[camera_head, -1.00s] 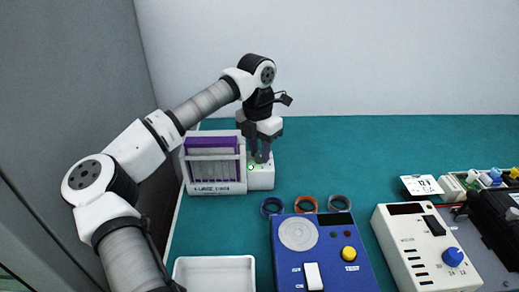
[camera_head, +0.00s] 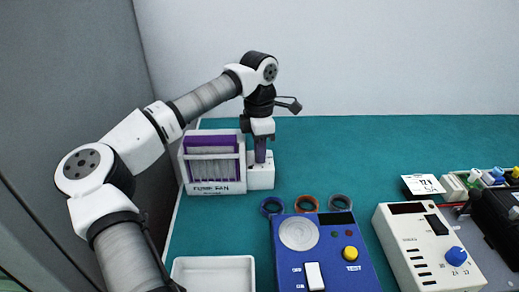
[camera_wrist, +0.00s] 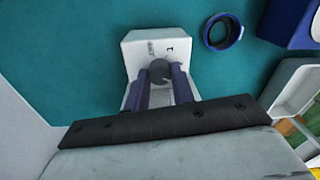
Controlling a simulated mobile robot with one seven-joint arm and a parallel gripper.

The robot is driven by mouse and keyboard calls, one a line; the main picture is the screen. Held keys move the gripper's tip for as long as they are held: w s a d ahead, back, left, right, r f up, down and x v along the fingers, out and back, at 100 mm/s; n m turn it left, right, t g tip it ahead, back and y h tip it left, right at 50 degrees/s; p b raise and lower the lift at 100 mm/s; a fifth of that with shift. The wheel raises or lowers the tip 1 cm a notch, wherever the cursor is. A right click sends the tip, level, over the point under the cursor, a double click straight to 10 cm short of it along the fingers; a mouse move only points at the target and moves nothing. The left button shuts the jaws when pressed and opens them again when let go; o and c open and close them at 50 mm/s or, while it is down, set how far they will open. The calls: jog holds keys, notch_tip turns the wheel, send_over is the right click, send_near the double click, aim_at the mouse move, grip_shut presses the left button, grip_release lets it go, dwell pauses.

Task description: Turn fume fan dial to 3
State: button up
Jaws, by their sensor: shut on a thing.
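The fume fan (camera_head: 215,188), a white box with a purple-edged filter and a front label, stands at the left of the teal bench. Its white control block (camera_head: 261,182) adjoins its right side. My gripper (camera_head: 260,156) points straight down onto the block's top. In the wrist view, the fingers (camera_wrist: 160,82) are shut on a round dark grey dial (camera_wrist: 159,69), one on each side. Small dark marks show on the block's top (camera_wrist: 150,39) beyond the dial. The dial's setting cannot be read. In the head view, the fingers mostly hide the dial.
A white tray (camera_head: 213,261) lies in front. Several rings, one of them dark blue (camera_head: 272,206), lie behind a blue test panel (camera_head: 322,272). A white panel with a blue knob (camera_head: 455,256) stands at right. The bench behind is clear.

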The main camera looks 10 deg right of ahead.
jog(key=shift+m, duration=1.3)
jog(key=o, duration=0.7)
jog(key=shift+r, duration=0.15)
notch_tip(320, 180, up, 14)
jog(key=b, duration=0.1)
jog(key=shift+w+f, duration=0.2)
jog(key=shift+w, duration=0.1)
jog(key=shift+d, duration=0.1)
